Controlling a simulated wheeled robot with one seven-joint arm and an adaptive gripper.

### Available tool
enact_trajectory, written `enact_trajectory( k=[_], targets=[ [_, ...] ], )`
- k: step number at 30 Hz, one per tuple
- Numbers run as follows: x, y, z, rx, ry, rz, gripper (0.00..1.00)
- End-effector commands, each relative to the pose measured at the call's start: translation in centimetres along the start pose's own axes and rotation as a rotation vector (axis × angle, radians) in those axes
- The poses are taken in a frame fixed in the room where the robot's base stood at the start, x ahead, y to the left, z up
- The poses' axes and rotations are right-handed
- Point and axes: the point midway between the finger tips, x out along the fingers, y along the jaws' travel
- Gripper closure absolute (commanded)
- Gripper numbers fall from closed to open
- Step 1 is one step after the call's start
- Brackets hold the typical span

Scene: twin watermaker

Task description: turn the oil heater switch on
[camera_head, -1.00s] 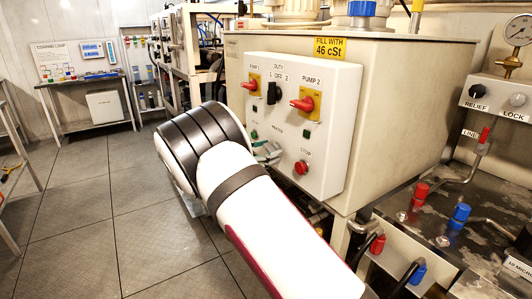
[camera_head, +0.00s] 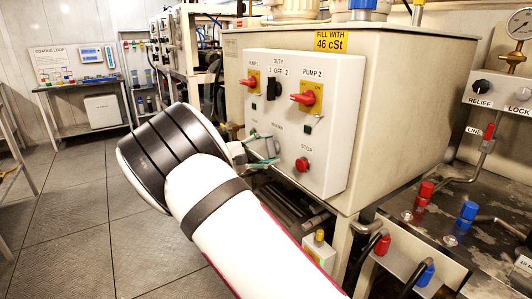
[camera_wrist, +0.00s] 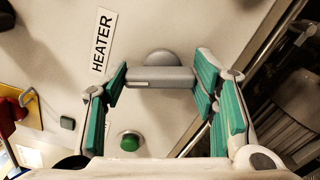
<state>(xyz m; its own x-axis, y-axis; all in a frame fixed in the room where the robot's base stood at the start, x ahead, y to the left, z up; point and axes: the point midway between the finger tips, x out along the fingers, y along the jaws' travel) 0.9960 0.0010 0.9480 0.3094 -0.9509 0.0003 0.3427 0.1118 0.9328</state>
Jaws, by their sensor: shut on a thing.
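The oil heater switch (camera_wrist: 158,77) is a grey round knob with a bar handle, beside a white HEATER label (camera_wrist: 103,40) in the wrist view. My gripper (camera_wrist: 160,80) has its green-padded fingers at the two ends of the bar and is shut on it. The bar lies roughly level across that picture. In the head view my gripper (camera_head: 262,151) is at the lower left of the white control panel (camera_head: 338,140); it and my wrist hide the switch there.
A green button (camera_wrist: 130,142) sits close to my fingers in the wrist view. On the panel are the red PUMP 2 switch (camera_head: 306,98), the black DUTY switch (camera_head: 272,90) and the red STOP button (camera_head: 302,164). Pipes and valves stand at the right; the floor at left is clear.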

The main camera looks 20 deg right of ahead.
Motion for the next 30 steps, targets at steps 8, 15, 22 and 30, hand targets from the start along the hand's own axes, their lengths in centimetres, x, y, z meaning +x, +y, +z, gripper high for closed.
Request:
enact_trajectory(
  k=[8, 15, 22, 30],
  targets=[
    [-0.01, -0.23, -0.03, 0.212, 0.000, -0.001, 0.75],
    [-0.03, -0.29, 0.02, 0.328, -0.001, -0.002, 0.75],
    [0.02, -0.28, 0.08, 0.375, -0.002, -0.001, 0.75],
    [0.01, -0.28, 0.08, 0.386, -0.002, -0.002, 0.75]
  ],
)
